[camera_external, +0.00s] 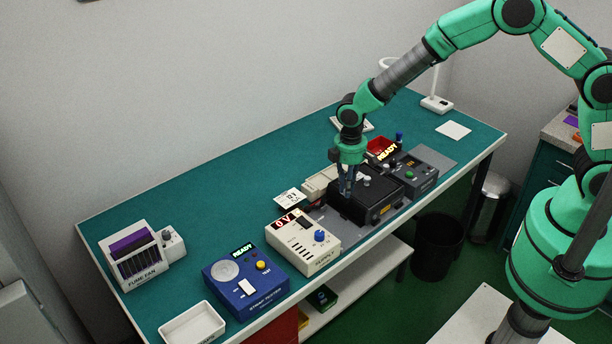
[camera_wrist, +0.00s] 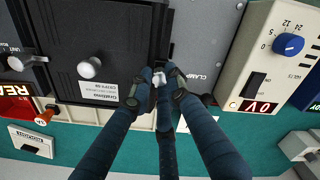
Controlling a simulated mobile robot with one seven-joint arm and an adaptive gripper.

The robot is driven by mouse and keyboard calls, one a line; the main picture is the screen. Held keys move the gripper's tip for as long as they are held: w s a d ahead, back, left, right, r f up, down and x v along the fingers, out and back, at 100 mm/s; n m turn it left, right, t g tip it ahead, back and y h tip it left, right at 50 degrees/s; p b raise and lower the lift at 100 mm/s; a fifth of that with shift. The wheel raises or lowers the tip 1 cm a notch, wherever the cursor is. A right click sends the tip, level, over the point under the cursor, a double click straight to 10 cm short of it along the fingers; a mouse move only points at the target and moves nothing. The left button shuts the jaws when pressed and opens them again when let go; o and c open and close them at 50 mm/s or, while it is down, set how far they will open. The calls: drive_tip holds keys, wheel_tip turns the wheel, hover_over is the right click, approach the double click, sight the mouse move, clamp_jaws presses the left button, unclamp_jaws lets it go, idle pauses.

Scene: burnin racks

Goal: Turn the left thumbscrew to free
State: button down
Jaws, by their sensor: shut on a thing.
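The black boxy unit (camera_external: 382,208) sits on the bench near its front edge, and its dark lid fills the upper left of the wrist view (camera_wrist: 125,30). My gripper (camera_external: 346,193) is over the unit's left end, pointing down. In the wrist view my gripper (camera_wrist: 160,88) is shut on the small metal left thumbscrew (camera_wrist: 159,77), which its fingertips partly hide. A second round silver knob (camera_wrist: 90,68) stands free on the lid, and also shows in the external view (camera_external: 367,180). How far the thumbscrew is turned cannot be told.
Left of the unit stand a cream supply (camera_external: 303,243) reading 0 V, a blue box (camera_external: 245,284) reading READY, a white tray (camera_external: 192,325) and a fuse rack (camera_external: 140,256). A grey device (camera_external: 413,170) stands close on the right. The back left bench is clear.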

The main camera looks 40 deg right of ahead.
drive_tip(key=shift+r, duration=0.1)
drive_tip(key=c, duration=1.7)
unclamp_jaws()
drive_tip(key=shift+o, duration=0.2)
drive_tip(key=shift+r, duration=0.1)
wheel_tip(320, 180, up, 12)
